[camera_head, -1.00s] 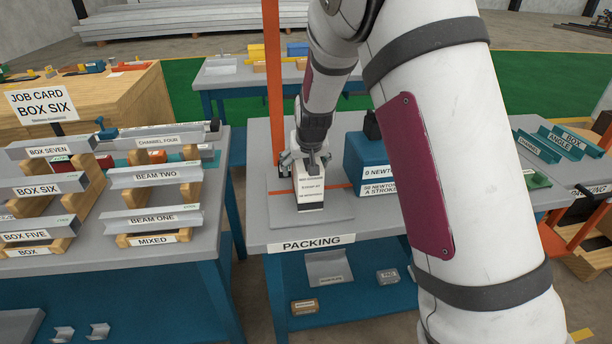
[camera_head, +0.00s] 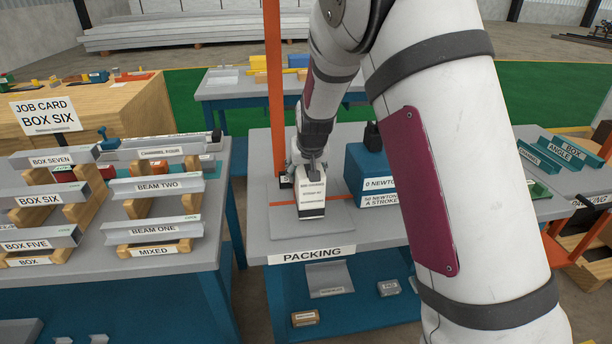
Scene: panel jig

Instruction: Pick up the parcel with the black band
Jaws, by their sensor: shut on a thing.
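A small white parcel (camera_head: 311,199) with printed lines on its face stands upright on the grey pad (camera_head: 338,226) of the packing table. A thin dark strip shows near its lower edge; whether this is a black band is too small to tell. My gripper (camera_head: 312,174) points down from above and is shut on the top of the parcel. The fingers partly hide its upper end. I cannot see clear space under the parcel.
A blue block (camera_head: 368,172) with a newton label stands right of the parcel. An orange post (camera_head: 273,80) rises behind on the left. The left table holds a rack of labelled beams (camera_head: 155,210). A PACKING sign (camera_head: 312,254) marks the table's front edge.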

